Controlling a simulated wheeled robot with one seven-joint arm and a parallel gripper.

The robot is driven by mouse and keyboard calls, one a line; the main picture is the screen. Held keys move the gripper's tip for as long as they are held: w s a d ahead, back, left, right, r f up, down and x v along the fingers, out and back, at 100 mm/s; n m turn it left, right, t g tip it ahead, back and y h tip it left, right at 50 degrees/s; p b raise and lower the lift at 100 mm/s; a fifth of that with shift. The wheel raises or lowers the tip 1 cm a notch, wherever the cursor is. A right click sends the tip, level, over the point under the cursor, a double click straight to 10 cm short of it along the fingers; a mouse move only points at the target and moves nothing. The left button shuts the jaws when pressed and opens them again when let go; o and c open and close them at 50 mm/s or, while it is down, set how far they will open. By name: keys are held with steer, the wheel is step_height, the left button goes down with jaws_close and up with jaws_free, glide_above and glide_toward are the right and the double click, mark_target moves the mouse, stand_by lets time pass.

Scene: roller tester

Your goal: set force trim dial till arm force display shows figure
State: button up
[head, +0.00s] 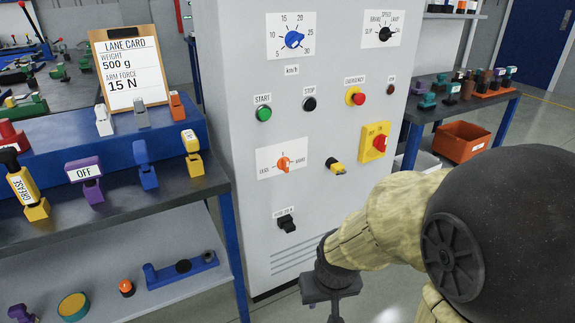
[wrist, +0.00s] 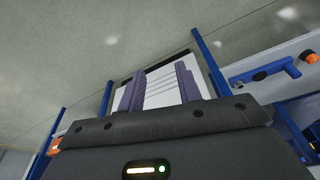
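An orange dial (head: 284,163) sits on a white plate (head: 268,172) on the front of the grey cabinet; the plate's wording is small and seems to read "LESS" to "MORE". A lane card (head: 130,70) on a clipboard at the upper left reads weight 500 g and arm force 15 N. I cannot see an arm force display. My gripper (head: 332,292) is low in front of the cabinet, below and right of the dial and apart from it. In the wrist view, the two fingers of my gripper (wrist: 160,86) stand apart with nothing between them.
The cabinet (head: 240,120) also carries a blue dial (head: 294,39), a black speed dial (head: 384,34), a green start button (head: 264,114), a red emergency button (head: 359,98) and a red switch (head: 380,144). A bench (head: 120,203) with tagged clips stands left. An orange bin (head: 461,141) is right.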

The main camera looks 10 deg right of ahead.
steer(key=w+d+n+t+y+p, duration=0.3)
steer(key=w+t+p, duration=0.4)
steer(key=w, duration=1.2)
steer(key=w+d+r+t+y+p, duration=0.2)
steer(key=w+r+t, duration=0.2)
steer(key=r+t, duration=0.3)
steer(key=shift+d+n+t+y+p, duration=0.3)
steer(key=shift+d+p, duration=0.05)
steer(key=shift+w+f, duration=0.1)
steer(key=shift+w, duration=0.2)
steer(key=b, duration=0.2)
glide_toward(288, 167)
steer(key=x, duration=0.8)
steer(key=shift+w+a, duration=0.15)
steer(key=shift+w, duration=0.15)
jaws_close()
